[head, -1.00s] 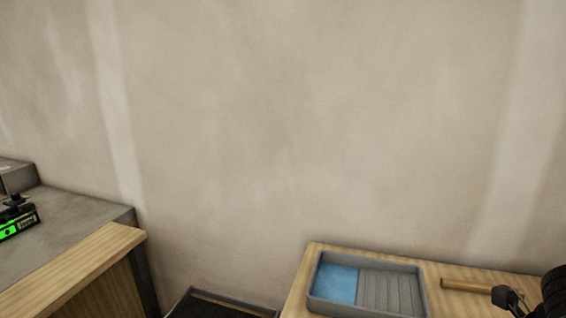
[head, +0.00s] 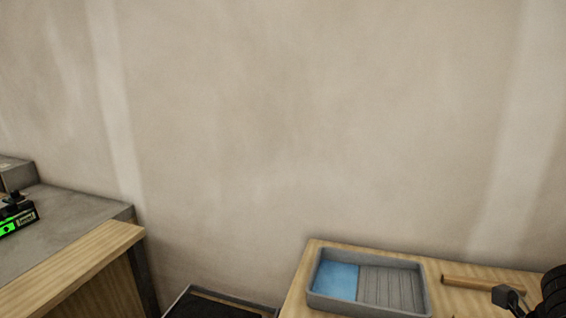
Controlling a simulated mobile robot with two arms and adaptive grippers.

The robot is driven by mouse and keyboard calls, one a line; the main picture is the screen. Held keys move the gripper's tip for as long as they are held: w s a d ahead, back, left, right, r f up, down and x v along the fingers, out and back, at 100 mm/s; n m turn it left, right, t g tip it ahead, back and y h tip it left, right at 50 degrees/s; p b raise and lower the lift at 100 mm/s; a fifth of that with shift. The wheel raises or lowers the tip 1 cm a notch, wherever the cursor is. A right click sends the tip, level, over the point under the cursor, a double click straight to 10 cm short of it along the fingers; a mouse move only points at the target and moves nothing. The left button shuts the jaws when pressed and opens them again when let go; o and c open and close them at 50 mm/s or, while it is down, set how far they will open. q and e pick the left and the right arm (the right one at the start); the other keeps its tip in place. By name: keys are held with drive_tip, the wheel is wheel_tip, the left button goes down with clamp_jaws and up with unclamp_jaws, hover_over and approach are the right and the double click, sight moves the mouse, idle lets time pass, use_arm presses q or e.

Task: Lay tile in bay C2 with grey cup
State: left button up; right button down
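No tile, grey cup or marked bay C2 can be made out in the head view. A black part at the lower right edge, with a small dark grey block beside it over the right table, may belong to my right arm; I cannot tell.
A wooden table (head: 297,290) at lower right bears a grey tray (head: 425,290) with a blue patch and ribbed side, and a wooden rod (head: 470,282). A grey bench (head: 75,222) with a wooden edge and a green-lit device (head: 18,215) stands left. A dark tray (head: 215,306) lies low between.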

idle(0.3)
drive_tip(key=c, duration=1.1)
unclamp_jaws()
drive_tip(key=shift+o, duration=0.2)
